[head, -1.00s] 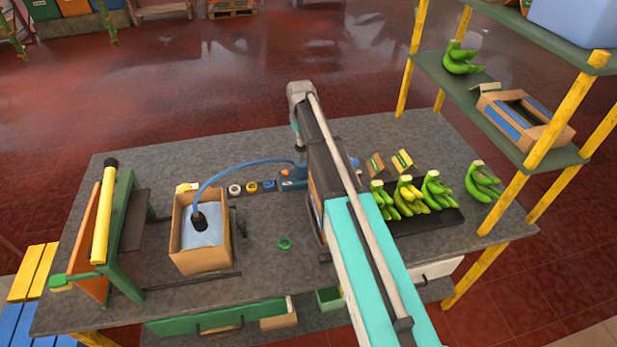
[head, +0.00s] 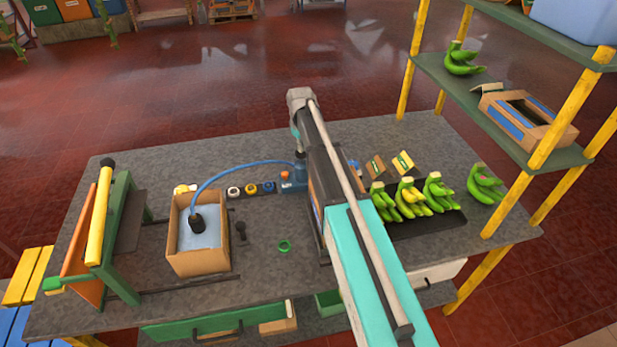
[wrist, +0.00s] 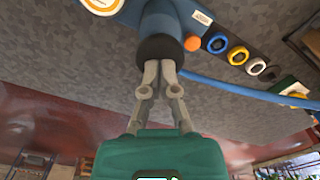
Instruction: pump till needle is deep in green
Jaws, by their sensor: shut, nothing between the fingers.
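The pump is a blue body with an orange knob; in the head view its base (head: 291,182) stands on the bench, partly hidden by my arm. In the wrist view the blue pump body (wrist: 172,22) ends in a round black cap (wrist: 160,50). My gripper (wrist: 158,68) is shut and empty, its fingertips at the black cap, seemingly touching it. A round dial with a white face and orange ring (wrist: 100,4) is cut off by the wrist view's top edge. Its needle and green zone cannot be read. In the head view the fingers are hidden or too small to tell.
A blue hose (head: 235,165) runs from the pump to a black fitting in an open cardboard box (head: 203,262). Coloured rings (head: 251,189) lie left of the pump. Green bananas (head: 411,195) sit right of my arm. A green ring (head: 284,246) lies on open bench.

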